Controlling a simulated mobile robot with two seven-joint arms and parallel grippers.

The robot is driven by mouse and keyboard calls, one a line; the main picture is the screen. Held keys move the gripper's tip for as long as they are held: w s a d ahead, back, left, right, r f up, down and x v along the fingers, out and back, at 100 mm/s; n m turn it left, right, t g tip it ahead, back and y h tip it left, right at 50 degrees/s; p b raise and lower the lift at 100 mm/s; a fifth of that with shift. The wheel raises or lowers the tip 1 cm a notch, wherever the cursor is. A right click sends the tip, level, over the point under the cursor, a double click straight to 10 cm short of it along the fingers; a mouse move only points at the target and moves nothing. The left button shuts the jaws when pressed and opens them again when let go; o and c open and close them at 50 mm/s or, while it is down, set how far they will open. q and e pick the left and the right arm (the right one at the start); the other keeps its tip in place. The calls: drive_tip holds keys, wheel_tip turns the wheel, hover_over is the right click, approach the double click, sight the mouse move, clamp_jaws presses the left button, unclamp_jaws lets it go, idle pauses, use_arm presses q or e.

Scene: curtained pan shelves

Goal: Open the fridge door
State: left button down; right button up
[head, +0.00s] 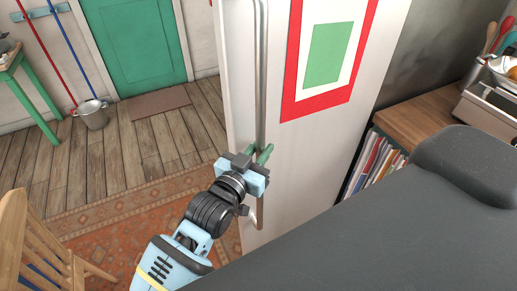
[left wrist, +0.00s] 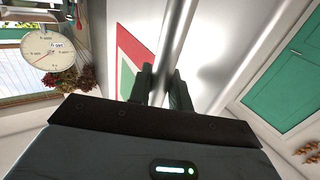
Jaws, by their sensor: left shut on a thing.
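The white fridge (head: 300,170) stands upright in the middle of the head view, with a long vertical metal handle (head: 262,75) on its narrow left face as I see it. My left gripper (head: 262,155) is shut on the lower part of this handle. In the left wrist view, the handle (left wrist: 178,30) runs down between the two dark fingers of the left gripper (left wrist: 160,85). I cannot tell whether the fridge door stands ajar. My right gripper is not in view.
A red-framed poster (head: 325,55) is on the fridge's broad face. A wooden chair (head: 35,250) stands at lower left on a patterned rug (head: 130,225). Wooden floor (head: 150,140) is clear left of the fridge. A wooden counter (head: 420,125) with books below is at right.

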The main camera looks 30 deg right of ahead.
use_arm(q)
drive_tip(key=shift+s+d+r, duration=0.1)
drive_tip(key=shift+s+r, duration=0.05)
drive_tip(key=shift+s, duration=0.1)
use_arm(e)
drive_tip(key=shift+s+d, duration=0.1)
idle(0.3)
use_arm(q)
drive_tip(key=c, duration=1.3)
unclamp_jaws()
drive_tip(key=shift+c, duration=0.2)
drive_tip(key=v, duration=0.8)
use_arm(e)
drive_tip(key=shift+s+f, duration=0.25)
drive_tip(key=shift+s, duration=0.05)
